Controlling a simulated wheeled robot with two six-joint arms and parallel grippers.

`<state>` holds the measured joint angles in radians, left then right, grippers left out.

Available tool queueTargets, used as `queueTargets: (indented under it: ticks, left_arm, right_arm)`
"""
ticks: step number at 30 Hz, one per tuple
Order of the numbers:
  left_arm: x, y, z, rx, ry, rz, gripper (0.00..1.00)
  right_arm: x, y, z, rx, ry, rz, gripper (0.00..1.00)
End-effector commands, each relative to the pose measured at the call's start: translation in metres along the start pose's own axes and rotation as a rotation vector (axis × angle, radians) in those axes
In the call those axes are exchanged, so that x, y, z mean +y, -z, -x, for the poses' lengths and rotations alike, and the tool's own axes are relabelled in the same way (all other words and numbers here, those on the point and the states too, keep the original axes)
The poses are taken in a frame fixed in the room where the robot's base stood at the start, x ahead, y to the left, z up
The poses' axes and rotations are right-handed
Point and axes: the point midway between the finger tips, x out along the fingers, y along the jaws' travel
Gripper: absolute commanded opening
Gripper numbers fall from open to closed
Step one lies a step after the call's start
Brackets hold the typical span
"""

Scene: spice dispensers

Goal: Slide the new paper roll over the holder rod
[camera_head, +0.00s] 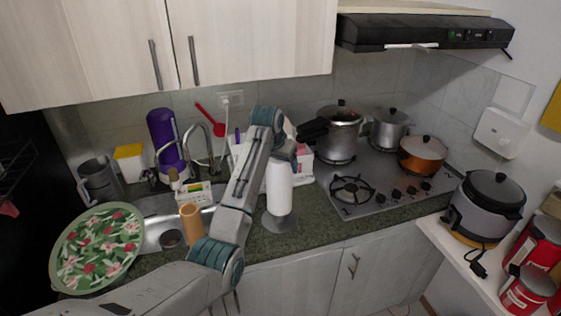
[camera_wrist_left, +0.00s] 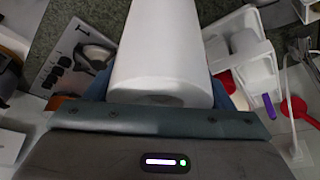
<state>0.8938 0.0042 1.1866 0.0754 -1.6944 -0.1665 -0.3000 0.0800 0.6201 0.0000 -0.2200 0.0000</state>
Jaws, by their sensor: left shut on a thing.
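The white paper roll (camera_head: 279,188) stands upright over the round grey base of the holder (camera_head: 281,224) on the counter. The holder rod is hidden, and I cannot tell whether the roll's lower end touches the base. My left gripper (camera_head: 284,158) is shut on the upper part of the roll. In the left wrist view the roll (camera_wrist_left: 165,45) lies between the blue fingers of the left gripper (camera_wrist_left: 160,92), with its hollow end facing the camera. My right gripper is not in view.
A brown cardboard tube (camera_head: 191,220) stands at the sink's front edge. A floral plate (camera_head: 97,248) is at the left. A white rack (camera_head: 301,160) is behind the roll, and the hob (camera_head: 378,187) with pots is to its right. Cupboards hang above.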

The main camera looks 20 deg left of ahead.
Motion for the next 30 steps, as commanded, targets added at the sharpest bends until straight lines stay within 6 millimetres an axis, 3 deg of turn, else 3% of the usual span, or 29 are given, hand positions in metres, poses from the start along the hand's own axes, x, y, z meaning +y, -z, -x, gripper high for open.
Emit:
queueTargets:
  ticks: [30]
  left_arm:
    - [0.0,-0.01,-0.024,0.0,0.0,0.0,0.37]
  right_arm:
    - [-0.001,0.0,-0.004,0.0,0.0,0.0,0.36]
